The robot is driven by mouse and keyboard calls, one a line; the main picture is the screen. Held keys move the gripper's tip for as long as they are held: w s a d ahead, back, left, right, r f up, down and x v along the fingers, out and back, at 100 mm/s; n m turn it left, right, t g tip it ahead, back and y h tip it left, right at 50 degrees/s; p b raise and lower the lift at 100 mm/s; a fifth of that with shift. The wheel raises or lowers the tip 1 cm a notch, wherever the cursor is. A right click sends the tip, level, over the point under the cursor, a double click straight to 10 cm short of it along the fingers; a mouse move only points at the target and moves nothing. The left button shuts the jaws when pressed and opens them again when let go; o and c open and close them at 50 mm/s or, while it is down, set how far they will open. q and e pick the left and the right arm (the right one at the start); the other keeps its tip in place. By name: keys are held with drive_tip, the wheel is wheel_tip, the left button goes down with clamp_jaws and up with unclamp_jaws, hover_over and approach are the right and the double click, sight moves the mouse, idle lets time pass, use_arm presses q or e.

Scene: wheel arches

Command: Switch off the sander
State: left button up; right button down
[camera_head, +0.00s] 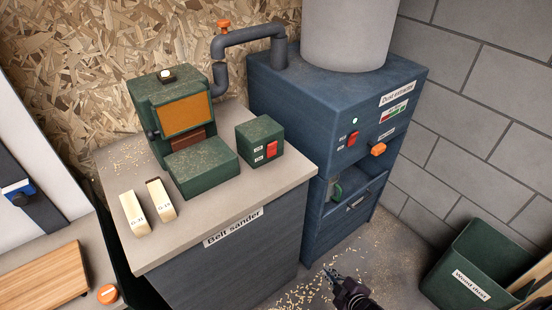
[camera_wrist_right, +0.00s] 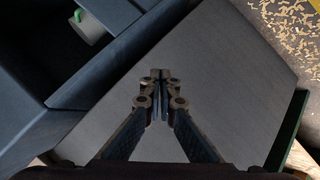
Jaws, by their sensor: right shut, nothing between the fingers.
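The belt sander (camera_head: 192,130) is a green machine with an orange belt face, standing on a grey-topped cabinet labelled "Belt sander" (camera_head: 225,250). To its right on the same top is a green switch box (camera_head: 259,142) with a red rocker switch (camera_head: 272,149) on its front. The rocker's position is too small to tell. My right gripper (camera_head: 332,272) is low at the bottom centre, in front of the cabinets and well below the switch box. It is shut and empty, and its closed fingertips show in the right wrist view (camera_wrist_right: 158,76). My left gripper is not in view.
The blue dust extractor (camera_head: 270,85) stands to the right with its own red switch (camera_head: 352,139), orange knob (camera_head: 377,149) and a lit lamp. A pipe (camera_head: 250,36) joins it to the sander. Two pale blocks (camera_head: 134,214) lie by the sander. A green wood-dust bin (camera_head: 465,265) stands right.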

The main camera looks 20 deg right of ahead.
sight(272, 147)
drive_tip(key=w+a+r+n+t+y+b, duration=0.1)
drive_tip(key=w+r+n+t, duration=0.15)
drive_tip(key=w+r, duration=0.45)
drive_tip(key=w+r+n+t+y+b, duration=0.1)
drive_tip(key=w+r+n+t, duration=0.15)
drive_tip(key=r, duration=0.85)
drive_tip(key=w+a+r+n+t+y, duration=0.1)
drive_tip(key=a+r+n+y, duration=0.1)
drive_tip(key=r, duration=0.5)
drive_tip(key=w+a+r+n+t+y+b, duration=0.1)
drive_tip(key=a+r+n+y, duration=0.1)
drive_tip(key=r+n, duration=0.3)
wheel_tip(272, 147, up, 3)
drive_tip(key=shift+a+r, duration=0.15)
drive_tip(key=shift+a, duration=0.2)
drive_tip(key=shift+w, duration=0.1)
drive_tip(key=x, duration=0.4)
drive_tip(key=p+x, duration=0.1)
drive_tip(key=x, duration=0.3)
drive_tip(key=p+x, duration=0.1)
drive_tip(key=x, duration=0.3)
drive_tip(key=shift+w+a+r, duration=0.2)
drive_tip(key=shift+w+r, duration=0.1)
drive_tip(key=shift+w+a, duration=0.2)
drive_tip(key=shift+w, duration=0.35)
